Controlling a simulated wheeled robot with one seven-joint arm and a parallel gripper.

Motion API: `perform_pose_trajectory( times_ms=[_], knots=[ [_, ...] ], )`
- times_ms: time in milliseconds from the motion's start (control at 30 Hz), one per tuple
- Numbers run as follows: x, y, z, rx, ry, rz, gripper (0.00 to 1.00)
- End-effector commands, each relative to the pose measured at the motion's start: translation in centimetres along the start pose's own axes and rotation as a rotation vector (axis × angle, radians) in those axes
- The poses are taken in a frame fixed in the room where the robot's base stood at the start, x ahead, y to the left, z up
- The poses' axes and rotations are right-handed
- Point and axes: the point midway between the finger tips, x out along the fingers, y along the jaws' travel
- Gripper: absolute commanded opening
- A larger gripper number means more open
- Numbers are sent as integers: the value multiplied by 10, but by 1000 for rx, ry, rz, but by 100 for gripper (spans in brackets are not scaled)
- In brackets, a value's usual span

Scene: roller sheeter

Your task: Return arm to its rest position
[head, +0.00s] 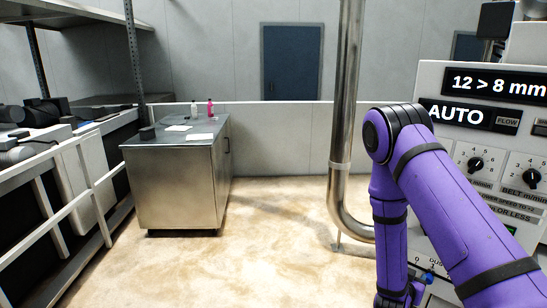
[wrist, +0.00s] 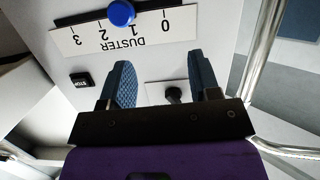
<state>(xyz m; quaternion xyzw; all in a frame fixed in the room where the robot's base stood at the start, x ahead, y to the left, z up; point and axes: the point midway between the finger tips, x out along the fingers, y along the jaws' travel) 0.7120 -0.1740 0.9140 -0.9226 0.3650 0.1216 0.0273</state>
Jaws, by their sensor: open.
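My purple arm (head: 455,215) fills the right side of the head view, bent at its elbow, with its lower link hanging down in front of the machine panel. My gripper (wrist: 158,85) shows in the wrist view with its two blue padded fingers wide apart and nothing between them. Past the fingertips is the panel (wrist: 210,35) with a DUSTER scale, seen upside down. A blue knob (wrist: 121,13) sits at the scale, near the 1 mark. I cannot tell whether the fingers touch the panel.
The machine's control panel (head: 490,140) with an AUTO display stands close at the right. A bent steel pipe (head: 345,120) rises left of my arm. A steel cabinet (head: 175,185) and a white railing (head: 85,180) are at the left. Open floor (head: 265,255) lies between.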

Motion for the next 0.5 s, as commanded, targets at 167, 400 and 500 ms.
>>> perform_pose_trajectory(
  times_ms=[167,400,500],
  knots=[
    [-3,-24,-40,85,-125,-53,57],
    [-22,-50,-93,150,-289,-156,57],
    [-34,-58,-116,164,-351,-206,57]
  ],
)
